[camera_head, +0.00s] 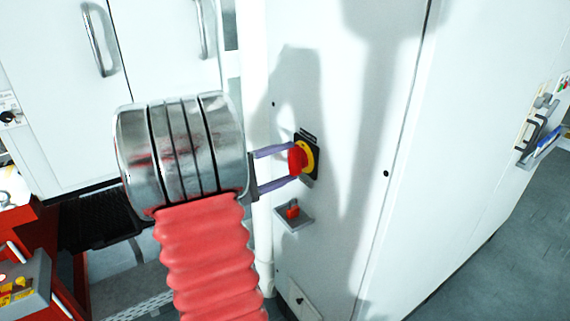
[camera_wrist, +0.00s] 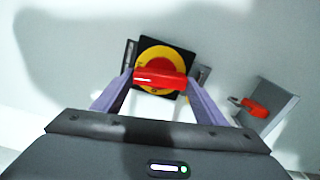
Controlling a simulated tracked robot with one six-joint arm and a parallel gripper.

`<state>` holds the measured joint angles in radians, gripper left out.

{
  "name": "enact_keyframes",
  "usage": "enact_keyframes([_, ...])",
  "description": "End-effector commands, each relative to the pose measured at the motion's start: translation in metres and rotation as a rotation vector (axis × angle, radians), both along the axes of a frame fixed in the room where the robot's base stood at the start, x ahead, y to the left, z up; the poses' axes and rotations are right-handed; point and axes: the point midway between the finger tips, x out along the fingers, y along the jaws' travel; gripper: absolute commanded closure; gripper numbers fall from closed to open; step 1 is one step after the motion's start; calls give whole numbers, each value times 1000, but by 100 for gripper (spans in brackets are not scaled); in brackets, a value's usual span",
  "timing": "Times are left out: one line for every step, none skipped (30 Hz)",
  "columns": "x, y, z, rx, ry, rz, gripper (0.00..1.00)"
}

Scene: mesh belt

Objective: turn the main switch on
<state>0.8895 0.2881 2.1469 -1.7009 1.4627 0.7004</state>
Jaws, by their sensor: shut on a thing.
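The main switch is a red handle (camera_head: 297,158) on a yellow disc (camera_head: 308,156) with a black square plate (camera_head: 314,165), mounted on a white cabinet face. In the wrist view the red handle (camera_wrist: 160,78) lies roughly level across the yellow disc (camera_wrist: 158,57). My gripper (camera_head: 293,165) reaches it from the left in the head view, with its two purple fingers above and below the handle. In the wrist view my gripper (camera_wrist: 160,83) has one finger at each end of the handle, shut on it. The lower part of the plate is partly hidden.
A small grey holder (camera_head: 296,219) with a red padlock-like piece (camera_head: 292,209) sits on the cabinet just below the switch. A white pipe (camera_head: 262,230) runs down the cabinet's left edge. Grey floor (camera_head: 500,240) lies open at the right. A red frame (camera_head: 30,240) stands at lower left.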

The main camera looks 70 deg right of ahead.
Motion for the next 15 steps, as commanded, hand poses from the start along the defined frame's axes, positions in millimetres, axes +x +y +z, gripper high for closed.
enact_keyframes([-2, 2, -3, -13, -23, -6, 57])
enact_keyframes([-2, 2, -4, -26, -37, -6, 57])
enact_keyframes([-2, 2, -4, -42, -55, -6, 57])
enact_keyframes([-2, 2, -4, -52, -67, -6, 57])
enact_keyframes([-2, 2, -4, -62, -78, -6, 57])
enact_keyframes([-2, 2, -4, -73, -91, -6, 57])
enact_keyframes([-2, 2, -4, -81, -100, -6, 57])
enact_keyframes([-2, 2, -4, -87, -107, -6, 57])
enact_keyframes([-2, 2, -4, -96, -117, -6, 57])
enact_keyframes([-2, 2, -4, -100, -122, -6, 57])
enact_keyframes([-2, 2, -4, -104, -126, -6, 57])
enact_keyframes([-2, 2, -4, -108, -131, -6, 57])
enact_keyframes([-2, 2, -4, -111, -134, -6, 57])
enact_keyframes([-2, 2, -4, -112, -137, -6, 57])
enact_keyframes([-2, 2, -4, -114, -139, -6, 57])
